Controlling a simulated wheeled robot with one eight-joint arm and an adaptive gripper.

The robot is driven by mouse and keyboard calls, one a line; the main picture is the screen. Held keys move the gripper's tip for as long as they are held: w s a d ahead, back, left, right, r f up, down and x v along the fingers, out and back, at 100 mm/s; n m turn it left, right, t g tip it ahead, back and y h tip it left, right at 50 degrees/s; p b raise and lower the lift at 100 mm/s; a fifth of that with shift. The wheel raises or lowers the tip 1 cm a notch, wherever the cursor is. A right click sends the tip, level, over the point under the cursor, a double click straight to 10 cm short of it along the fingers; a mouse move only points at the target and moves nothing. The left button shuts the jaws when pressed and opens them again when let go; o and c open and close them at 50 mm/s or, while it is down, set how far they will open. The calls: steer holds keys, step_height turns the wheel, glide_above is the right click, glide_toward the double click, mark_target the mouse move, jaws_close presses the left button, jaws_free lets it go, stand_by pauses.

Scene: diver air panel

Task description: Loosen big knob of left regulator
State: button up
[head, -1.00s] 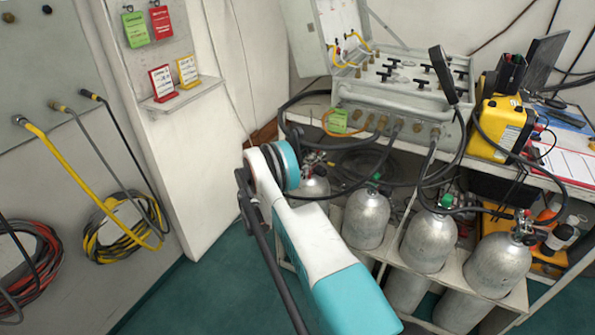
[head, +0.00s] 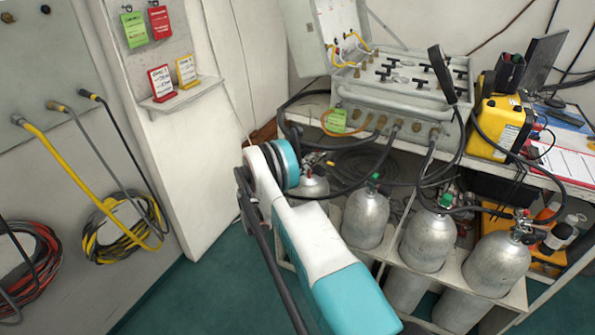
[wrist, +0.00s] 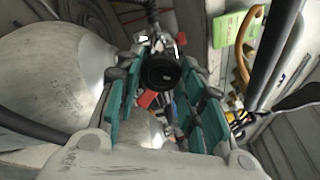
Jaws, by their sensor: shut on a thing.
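The left regulator (head: 318,160) sits on top of the leftmost grey cylinder (head: 314,188) in the head view, partly hidden by my arm. In the wrist view, its round black big knob (wrist: 160,72) faces the camera between the fingertips of my gripper (wrist: 160,84). The teal-padded fingers stand on either side of the knob and are shut on it. The large pale cylinder fills the left of the wrist view. In the head view my gripper is hidden behind my arm, and how far the knob is turned cannot be told.
Black hoses (head: 375,185) loop close above the left cylinder, below the air panel (head: 395,100). A yellow case (head: 500,128) stands on the bench. The floor at the left is clear.

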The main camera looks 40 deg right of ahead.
steer(key=shift+n, duration=1.3)
steer(key=o, duration=1)
steer(key=shift+o, duration=0.2)
steer(key=a, duration=1.2)
steer(key=shift+s, duration=0.35)
